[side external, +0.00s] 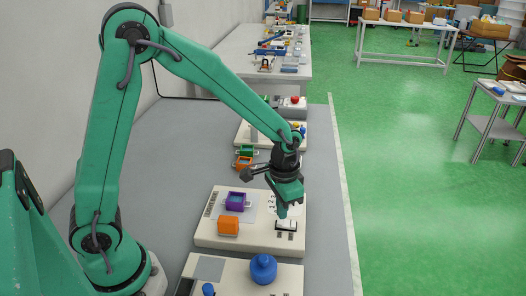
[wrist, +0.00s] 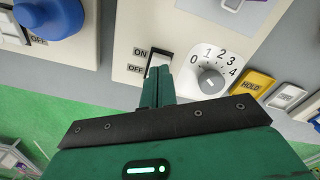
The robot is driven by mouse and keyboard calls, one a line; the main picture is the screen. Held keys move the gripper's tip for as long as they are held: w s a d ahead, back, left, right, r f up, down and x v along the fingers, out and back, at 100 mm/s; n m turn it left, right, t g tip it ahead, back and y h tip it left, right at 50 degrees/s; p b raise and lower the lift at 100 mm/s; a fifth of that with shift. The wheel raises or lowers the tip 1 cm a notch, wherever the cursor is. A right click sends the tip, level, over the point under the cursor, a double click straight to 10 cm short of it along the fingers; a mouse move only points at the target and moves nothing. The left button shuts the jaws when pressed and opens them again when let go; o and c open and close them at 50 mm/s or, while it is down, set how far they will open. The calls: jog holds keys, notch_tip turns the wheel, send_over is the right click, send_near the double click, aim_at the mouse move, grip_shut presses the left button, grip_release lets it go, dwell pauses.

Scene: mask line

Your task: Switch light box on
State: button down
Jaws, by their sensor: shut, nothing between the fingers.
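A cream panel (side external: 262,245) on the grey bench carries a rocker switch, and it also shows in the wrist view (wrist: 129,20). The white switch (wrist: 158,60) has printed ON and OFF labels on its left. My gripper (wrist: 158,80) is shut and empty, with its fingertips at the switch and hiding part of it. I cannot tell whether they touch it or which way it is set. In the side view my gripper (side external: 283,214) points down over the panel's right part. A pale square (side external: 249,213) under a purple frame shows no clear glow.
A white dial (wrist: 211,80) numbered 0 to 4 is close right of the switch, then a yellow HOLD button (wrist: 255,87). An orange block (side external: 228,225) is on the panel's left. A blue knob (side external: 263,268) stands on a nearer panel.

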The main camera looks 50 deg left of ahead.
jog(key=shift+f, duration=0.95)
dwell(1.1)
jog(key=shift+r, duration=3.45)
jog(key=shift+r, duration=0.1)
jog(key=s+a+r+n+t, duration=0.1)
jog(key=s+a+r+t, duration=0.1)
jog(key=s+r, duration=0.4)
jog(key=s+a+r+n+t, duration=0.2)
jog(key=s+a+r, duration=0.3)
jog(key=s, duration=0.4)
jog(key=shift+s+a+r+t, duration=0.3)
jog(key=shift+r+t, duration=0.5)
jog(key=shift+r, duration=0.05)
